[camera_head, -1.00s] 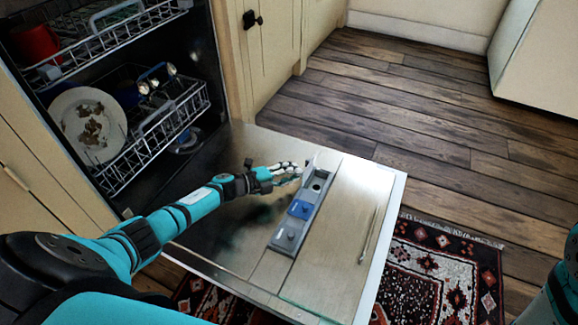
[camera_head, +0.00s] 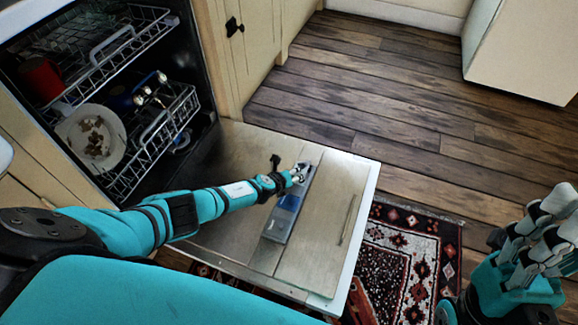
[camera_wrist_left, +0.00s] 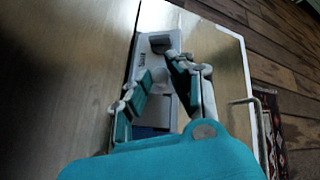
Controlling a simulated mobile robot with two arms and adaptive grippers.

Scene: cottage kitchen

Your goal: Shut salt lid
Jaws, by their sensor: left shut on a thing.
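The grey dispenser panel (camera_head: 282,222) is set in the inner face of the lowered dishwasher door. It has a blue part (camera_head: 290,203) near its middle. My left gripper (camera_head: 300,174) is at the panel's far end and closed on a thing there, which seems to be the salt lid. The fingers hide the lid, and its angle cannot be told. In the left wrist view the fingers (camera_wrist_left: 166,86) stand over the panel (camera_wrist_left: 158,44). My right gripper (camera_head: 530,232) is at the lower right, empty, fingers spread, away from the door.
The open dishwasher door (camera_head: 235,160) reaches out over the patterned rug (camera_head: 405,260). The lower rack (camera_head: 165,135) holds a dirty plate (camera_head: 92,138); a red item (camera_head: 40,78) is in the upper rack. The wooden floor (camera_head: 390,130) beyond is clear.

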